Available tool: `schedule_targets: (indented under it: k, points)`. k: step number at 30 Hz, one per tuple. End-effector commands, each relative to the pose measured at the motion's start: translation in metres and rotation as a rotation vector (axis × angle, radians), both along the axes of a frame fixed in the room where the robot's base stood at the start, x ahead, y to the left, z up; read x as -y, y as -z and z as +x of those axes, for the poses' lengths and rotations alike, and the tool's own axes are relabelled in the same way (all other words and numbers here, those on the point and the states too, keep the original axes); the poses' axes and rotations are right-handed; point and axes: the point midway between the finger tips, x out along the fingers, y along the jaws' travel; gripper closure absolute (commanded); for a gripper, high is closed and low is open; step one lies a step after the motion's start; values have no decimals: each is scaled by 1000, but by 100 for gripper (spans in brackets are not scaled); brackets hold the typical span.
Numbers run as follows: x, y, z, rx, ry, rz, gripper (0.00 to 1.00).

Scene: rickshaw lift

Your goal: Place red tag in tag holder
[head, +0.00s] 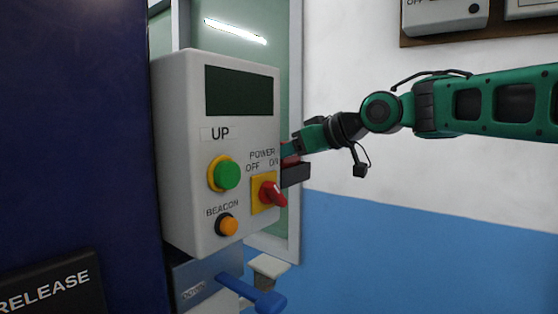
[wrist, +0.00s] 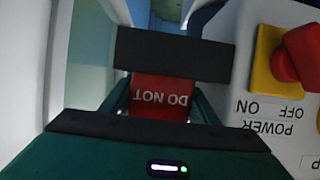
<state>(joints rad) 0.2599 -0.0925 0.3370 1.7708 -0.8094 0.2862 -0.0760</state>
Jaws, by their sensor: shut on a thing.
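The red tag (wrist: 162,89) shows in the wrist view with the white words "DO NOT" upside down. My gripper (wrist: 168,73) is shut on it; a dark bar across the gripper's end hides part of the tag. In the head view my gripper (head: 293,163) is beside the right edge of the grey control box, and only a small bit of the red tag (head: 289,154) shows. I cannot make out a tag holder for sure in either view.
The control box (head: 178,150) carries a green UP button (head: 227,175), a red power switch (head: 270,194) on a yellow plate and an orange beacon button (head: 228,225). A blue lever (head: 262,299) sticks out below. A pale-framed window stands behind; open space lies right.

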Motion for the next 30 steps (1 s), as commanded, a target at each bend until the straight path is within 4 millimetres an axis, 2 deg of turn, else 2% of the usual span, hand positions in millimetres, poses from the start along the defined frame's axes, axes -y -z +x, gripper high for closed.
schedule_targets:
  k: [2,3,5,17,20,30]
  points:
    - [0,2,0,-1,0,1,68]
    - [0,2,0,-1,0,1,39]
    - [0,2,0,-1,0,1,27]
    - [4,-3,-2,1,2,0,27]
    - [13,-8,-10,2,2,0,27]
    - [62,-33,-47,1,4,0,27]
